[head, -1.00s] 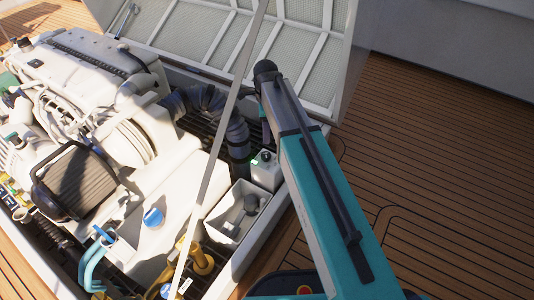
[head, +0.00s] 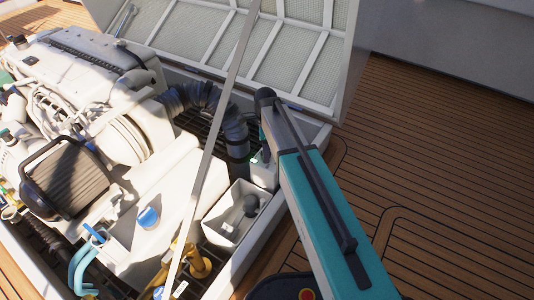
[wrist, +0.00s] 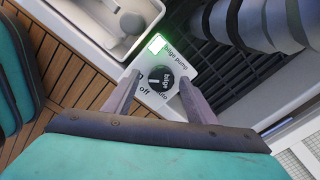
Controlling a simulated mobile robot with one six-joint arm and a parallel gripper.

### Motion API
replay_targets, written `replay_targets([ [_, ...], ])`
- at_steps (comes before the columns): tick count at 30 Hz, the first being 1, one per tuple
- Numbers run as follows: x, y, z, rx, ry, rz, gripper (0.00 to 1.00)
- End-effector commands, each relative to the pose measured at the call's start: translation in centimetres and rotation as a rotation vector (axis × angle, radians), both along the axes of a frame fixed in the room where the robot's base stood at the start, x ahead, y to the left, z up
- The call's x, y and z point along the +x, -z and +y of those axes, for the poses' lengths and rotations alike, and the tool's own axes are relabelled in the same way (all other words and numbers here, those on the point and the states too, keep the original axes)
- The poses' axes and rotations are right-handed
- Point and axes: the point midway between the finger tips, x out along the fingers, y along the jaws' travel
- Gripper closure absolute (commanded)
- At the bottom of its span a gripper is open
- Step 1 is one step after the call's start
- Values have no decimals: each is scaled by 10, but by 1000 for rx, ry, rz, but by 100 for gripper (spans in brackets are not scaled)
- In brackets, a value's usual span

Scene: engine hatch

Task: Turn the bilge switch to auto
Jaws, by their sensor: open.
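The bilge switch is a round black knob (wrist: 161,78) on a pale panel (wrist: 150,99) marked "bilge pump" and "off" in the wrist view. Other lettering is partly hidden or too small to read. A green lamp (wrist: 157,44) glows on the panel. The knob has a small white mark, whose direction I cannot tell surely. My gripper (wrist: 158,83) is open, with one finger on each side of the knob; contact is not clear. In the head view the pale switch box (head: 264,174) is partly hidden behind my arm.
An open white bin (head: 222,214) with a dark round-ended object stands beside the switch box. A ribbed dark hose (head: 234,130) rises close behind it. The engine (head: 75,85) fills the left, a grey strut (head: 216,133) crosses in front, and the raised hatch lid stands behind.

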Motion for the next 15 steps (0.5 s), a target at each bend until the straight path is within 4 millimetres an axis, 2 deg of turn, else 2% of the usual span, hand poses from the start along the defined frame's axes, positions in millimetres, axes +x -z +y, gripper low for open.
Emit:
replay_targets([
  [3,0,6,0,0,0,0,49],
  [12,0,6,0,0,0,-1,49],
  [15,0,6,0,0,0,-1,64],
])
